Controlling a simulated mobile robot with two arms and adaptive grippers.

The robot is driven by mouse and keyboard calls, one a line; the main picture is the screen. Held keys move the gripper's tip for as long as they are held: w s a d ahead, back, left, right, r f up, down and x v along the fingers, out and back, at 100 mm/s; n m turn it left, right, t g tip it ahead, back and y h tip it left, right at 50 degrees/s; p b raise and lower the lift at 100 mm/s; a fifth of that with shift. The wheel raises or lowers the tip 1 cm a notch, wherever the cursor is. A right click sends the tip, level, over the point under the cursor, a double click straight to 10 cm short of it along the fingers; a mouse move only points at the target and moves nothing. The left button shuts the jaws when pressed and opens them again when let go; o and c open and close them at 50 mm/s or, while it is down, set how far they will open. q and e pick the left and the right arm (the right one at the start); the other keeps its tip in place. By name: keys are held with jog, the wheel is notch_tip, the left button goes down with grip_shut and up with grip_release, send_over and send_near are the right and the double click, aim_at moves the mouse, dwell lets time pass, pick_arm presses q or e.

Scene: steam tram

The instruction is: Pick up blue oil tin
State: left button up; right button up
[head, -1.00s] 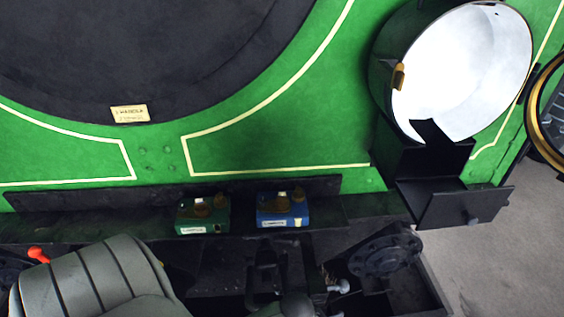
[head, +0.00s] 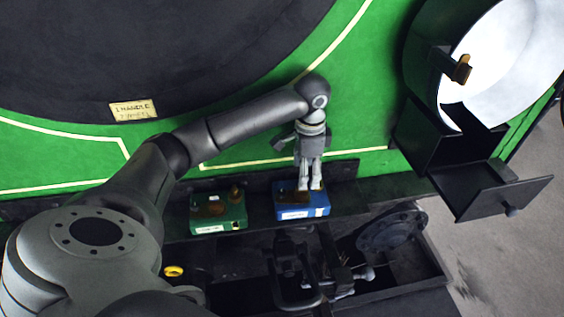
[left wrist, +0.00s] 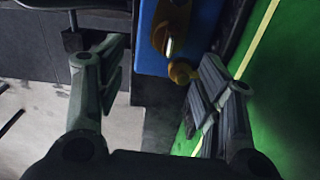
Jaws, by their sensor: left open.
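The blue oil tin (head: 302,212) sits on the dark ledge, with a pale label on its front and brass-brown fittings on top. My left gripper (head: 311,186) hangs over it from above, fingertips at the top of the tin. In the left wrist view the tin (left wrist: 150,62) lies ahead between the two spread fingers of my left gripper (left wrist: 157,82), its brass fittings near the right finger. The gripper is open and holds nothing. Whether a finger touches the tin, I cannot tell. My right gripper is not in view.
A green oil tin (head: 217,212) stands on the ledge left of the blue one. The green panel (head: 350,110) rises behind. An open dark box (head: 478,190) is at the right. Dark metal fittings (head: 300,275) lie in front and below.

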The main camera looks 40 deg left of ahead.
pick_arm(q)
jog(key=shift+w+a+r, duration=0.2)
jog(key=shift+a+r, duration=0.7)
jog(key=shift+a, duration=0.05)
jog(key=p, duration=0.1)
send_over(300, 194)
jog(key=w+a, duration=0.1)
notch_tip(300, 194, down, 5)
jog(key=shift+w+f, duration=0.1)
jog(key=shift+w, duration=0.05)
jog(key=f, duration=0.1)
jog(key=f+p, duration=0.1)
jog(key=f, duration=0.1)
jog(key=f+p, duration=0.1)
jog(key=shift+d+f, duration=0.25)
jog(key=shift+f, duration=0.4)
grip_shut()
jog(key=shift+r, duration=0.1)
